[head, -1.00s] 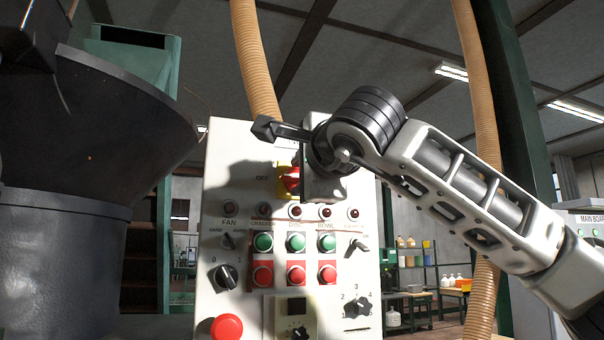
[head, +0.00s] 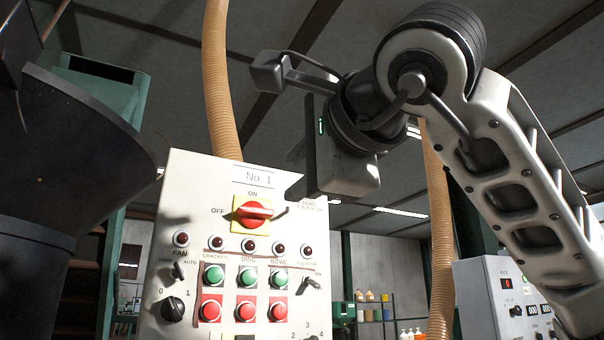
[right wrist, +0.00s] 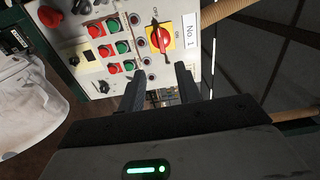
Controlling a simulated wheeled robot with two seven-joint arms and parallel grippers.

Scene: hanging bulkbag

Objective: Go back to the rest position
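My right arm reaches in from the right in the head view, with my right gripper (head: 300,170) raised in front of the upper right of the control panel (head: 165,230). In the right wrist view the two dark fingers of my right gripper (right wrist: 158,75) stand apart with nothing between them. The red rotary switch (head: 253,211) on its yellow plate is clear of the fingers; its handle lies roughly level in the head view. The switch also shows beyond the fingertips in the right wrist view (right wrist: 160,38). My left gripper is in neither current view.
The panel, labelled No 1, carries lamps, green buttons (head: 247,277), red buttons and a black knob (head: 173,309). A large dark hopper (head: 60,160) stands at left. Tan hoses (head: 215,80) hang behind the panel. Another white control box (head: 490,290) stands at lower right.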

